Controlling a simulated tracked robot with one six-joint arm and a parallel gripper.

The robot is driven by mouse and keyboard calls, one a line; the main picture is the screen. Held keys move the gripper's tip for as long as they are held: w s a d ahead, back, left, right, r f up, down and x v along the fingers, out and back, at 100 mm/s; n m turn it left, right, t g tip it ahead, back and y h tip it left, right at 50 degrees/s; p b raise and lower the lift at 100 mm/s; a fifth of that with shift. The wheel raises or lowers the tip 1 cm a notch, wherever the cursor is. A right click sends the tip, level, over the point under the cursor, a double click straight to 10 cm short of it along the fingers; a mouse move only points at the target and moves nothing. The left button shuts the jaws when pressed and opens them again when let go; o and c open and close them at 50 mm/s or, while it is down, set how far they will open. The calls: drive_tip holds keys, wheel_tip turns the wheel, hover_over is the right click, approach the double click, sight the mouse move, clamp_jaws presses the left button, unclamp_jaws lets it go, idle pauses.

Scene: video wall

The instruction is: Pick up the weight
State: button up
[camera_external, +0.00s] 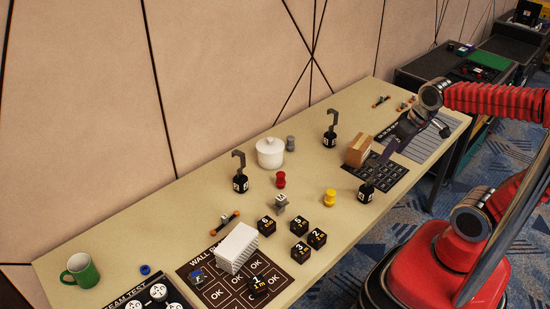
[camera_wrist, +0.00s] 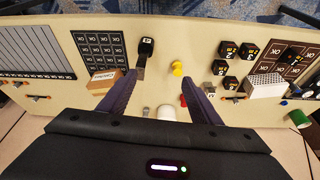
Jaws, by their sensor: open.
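Three black weights with grey hooks stand upright on the long table. One weight (camera_external: 366,193) is at the table's near side, by the dark grid mat. A second weight (camera_external: 330,139) is farther back, and a third weight (camera_external: 240,183) is to the left. In the wrist view my gripper (camera_wrist: 159,77) is open and empty. There, one weight (camera_wrist: 147,46) shows just beyond the left fingertip, whose tip overlaps its hook area. Whether they touch I cannot tell.
A cardboard box (camera_external: 359,150) stands just behind the near weight. A yellow piece (camera_external: 330,197), a red piece (camera_external: 281,180) and a white pot (camera_external: 270,153) are to the left. Several black numbered cubes (camera_external: 300,252) and a white block (camera_external: 237,248) are farther left.

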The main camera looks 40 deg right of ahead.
sight(373, 163)
drive_tip(key=w+d+m+g, duration=0.3)
drive_tip(key=w+d+m, duration=0.3)
drive_tip(key=m, duration=1.2)
drive_tip(key=shift+w+d+f+m+g, duration=0.2)
drive_tip(key=shift+w+f+m+g, duration=0.15)
drive_tip(key=shift+w, duration=1.2)
drive_tip(key=shift+f, duration=4.25)
drive_tip(key=shift+a+f, duration=0.15)
drive_tip(key=shift+f, duration=1.15)
drive_tip(key=shift+a+f, duration=0.15)
drive_tip(key=shift+f, duration=1.15)
